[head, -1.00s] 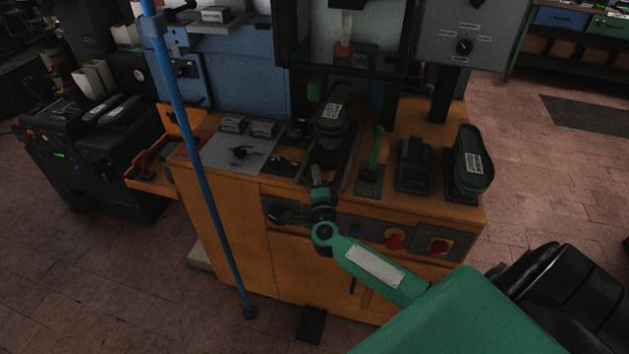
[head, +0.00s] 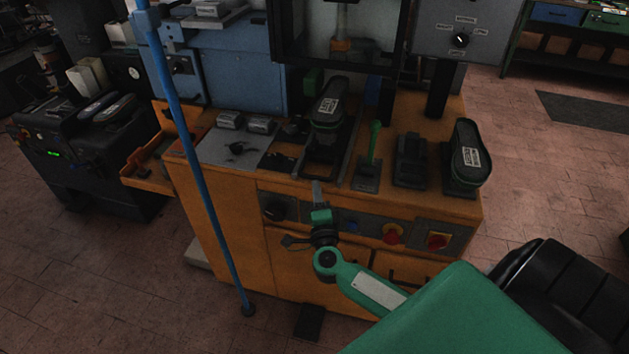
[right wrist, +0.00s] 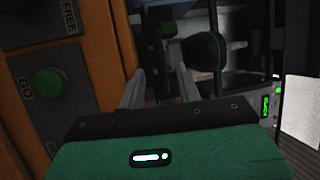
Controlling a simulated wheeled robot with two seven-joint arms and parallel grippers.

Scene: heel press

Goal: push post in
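A dark shoe with a pale label (head: 328,108) sits on the post at the slide, below the press's window; the shoe hides most of the post. The slide (head: 322,162) runs forward on the orange bench top. My right gripper (head: 317,186) is at the bench's front edge, just in front of the slide and apart from the shoe. In the right wrist view its two fingers (right wrist: 160,85) are spread with a gap between them, and nothing is visibly held. The shoe's green-edged end (right wrist: 204,52) shows beyond them. My left gripper is not in view.
A green-handled lever (head: 374,143) stands right of the slide. Another shoe (head: 468,152) stands at the bench's right end. A green GO button (right wrist: 49,82) is beside my right gripper. A blue pole (head: 190,135) crosses the left side.

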